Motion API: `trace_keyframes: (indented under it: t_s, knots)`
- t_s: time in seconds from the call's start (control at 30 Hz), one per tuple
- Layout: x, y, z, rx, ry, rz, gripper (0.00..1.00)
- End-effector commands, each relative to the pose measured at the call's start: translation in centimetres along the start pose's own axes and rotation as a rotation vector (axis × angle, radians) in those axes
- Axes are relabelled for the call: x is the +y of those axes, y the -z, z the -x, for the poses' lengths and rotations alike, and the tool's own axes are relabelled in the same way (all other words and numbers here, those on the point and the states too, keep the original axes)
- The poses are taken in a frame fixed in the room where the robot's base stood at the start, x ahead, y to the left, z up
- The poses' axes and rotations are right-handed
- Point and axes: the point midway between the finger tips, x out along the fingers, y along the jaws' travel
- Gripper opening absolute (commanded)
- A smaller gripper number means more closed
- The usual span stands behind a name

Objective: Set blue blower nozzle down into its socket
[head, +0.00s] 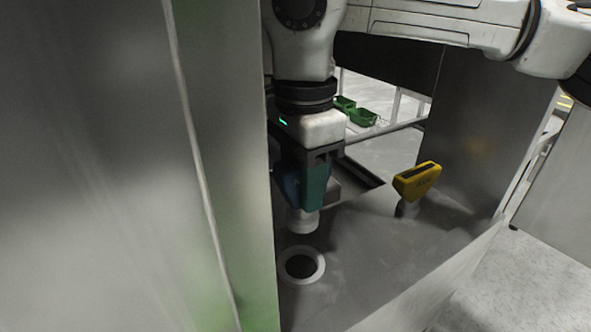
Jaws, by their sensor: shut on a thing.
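The blue blower nozzle (316,188) hangs below my gripper (308,165) in the head view. It looks blue-teal, with a pale round lower end (302,221) pointing down, and appears roughly upright. My gripper is shut on it; the fingertips are partly hidden. A round socket with a white ring and dark hole (301,265) lies in the grey metal surface, just below and nearer than the nozzle's lower end in the picture. The nozzle's end appears apart from the ring. The exact height between them cannot be told.
A yellow nozzle-like part (417,181) stands on the metal surface (370,250) to the right. A tall metal panel (110,170) stands close on the left. Another panel (480,130) rises behind at right. Green bins (361,117) are far back.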

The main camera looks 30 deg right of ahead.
Motion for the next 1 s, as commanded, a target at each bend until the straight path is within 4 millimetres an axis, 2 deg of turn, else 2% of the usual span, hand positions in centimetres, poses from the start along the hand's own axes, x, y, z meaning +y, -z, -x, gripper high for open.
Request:
trace_keyframes:
  t_s: [1.0]
  knots:
    - [-0.1, 0.0, -5.2, 0.0, 0.0, 0.001, 0.02]
